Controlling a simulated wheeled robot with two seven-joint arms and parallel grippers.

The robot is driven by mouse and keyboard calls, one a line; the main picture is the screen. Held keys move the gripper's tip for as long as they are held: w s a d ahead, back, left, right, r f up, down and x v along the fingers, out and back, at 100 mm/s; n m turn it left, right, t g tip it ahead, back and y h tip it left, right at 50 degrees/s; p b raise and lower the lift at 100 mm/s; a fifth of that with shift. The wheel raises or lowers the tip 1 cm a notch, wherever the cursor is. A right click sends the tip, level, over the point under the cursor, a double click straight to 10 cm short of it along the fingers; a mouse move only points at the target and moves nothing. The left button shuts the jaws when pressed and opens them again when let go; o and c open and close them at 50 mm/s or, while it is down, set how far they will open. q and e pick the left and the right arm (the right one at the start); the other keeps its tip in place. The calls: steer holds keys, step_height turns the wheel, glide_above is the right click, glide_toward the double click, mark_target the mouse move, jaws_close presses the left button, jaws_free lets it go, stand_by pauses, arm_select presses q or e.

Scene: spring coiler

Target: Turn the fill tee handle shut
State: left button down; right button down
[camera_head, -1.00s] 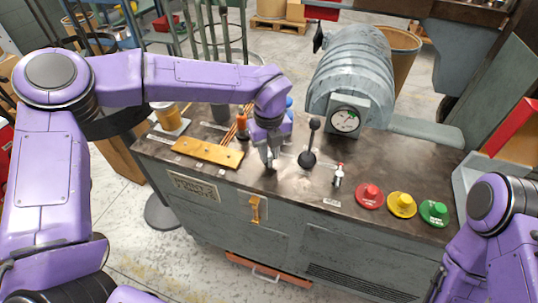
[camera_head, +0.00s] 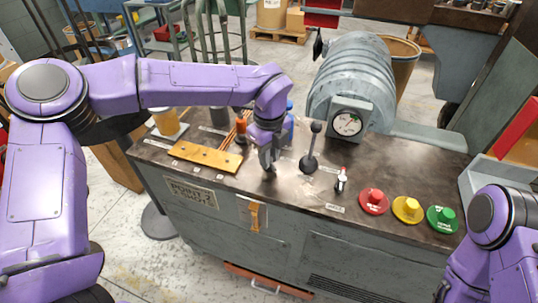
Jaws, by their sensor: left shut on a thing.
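My left gripper (camera_head: 269,167) points down low over the workbench top (camera_head: 300,190), between the orange plate and the black-knobbed lever. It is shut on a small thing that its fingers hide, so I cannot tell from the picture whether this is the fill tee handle. A small metal fitting with a red tip (camera_head: 342,178) stands upright on the bench to the right, apart from this gripper. My right arm shows at the lower right, but its gripper is out of view.
A black-knobbed lever (camera_head: 311,150) stands close right of my left gripper. Behind it is a grey ribbed housing with a round gauge (camera_head: 347,123). Red (camera_head: 374,200), yellow (camera_head: 407,208) and green (camera_head: 442,217) knobs line the front right. An orange plate (camera_head: 207,156) lies left.

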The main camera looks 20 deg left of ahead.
arm_select(q)
steer(key=shift+r, duration=0.1)
steer(key=c, duration=1)
jaws_free()
steer(key=shift+d, duration=0.1)
step_height(320, 180, up, 10)
steer(key=shift+r, duration=0.25)
